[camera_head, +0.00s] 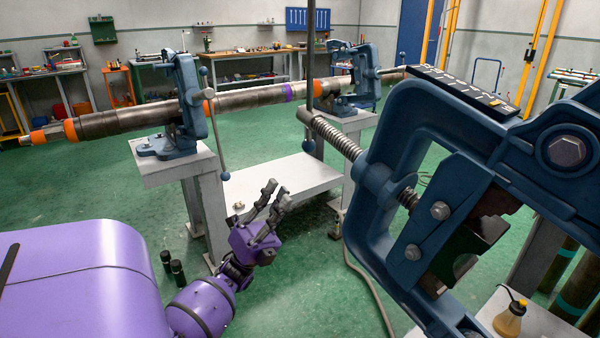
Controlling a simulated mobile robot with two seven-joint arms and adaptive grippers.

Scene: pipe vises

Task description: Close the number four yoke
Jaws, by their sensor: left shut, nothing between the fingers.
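A large blue pipe-vise yoke (395,135) fills the right side of the head view, close to me. It is tilted over, with its threaded screw (338,135) pointing to the upper left and its dark jaw (480,235) facing the lower right. No pipe shows in it. I can read no number on it, so I cannot tell whether it is number four. My left gripper (275,195) is low in the middle, to the left of this yoke and apart from it. Its fingers point up and are shut with nothing between them. My right gripper is not in view.
Two blue vises, a nearer one (188,100) and a farther one (363,85), stand upright on grey stands around a long pipe (250,98). An oil bottle (508,318) stands at the lower right.

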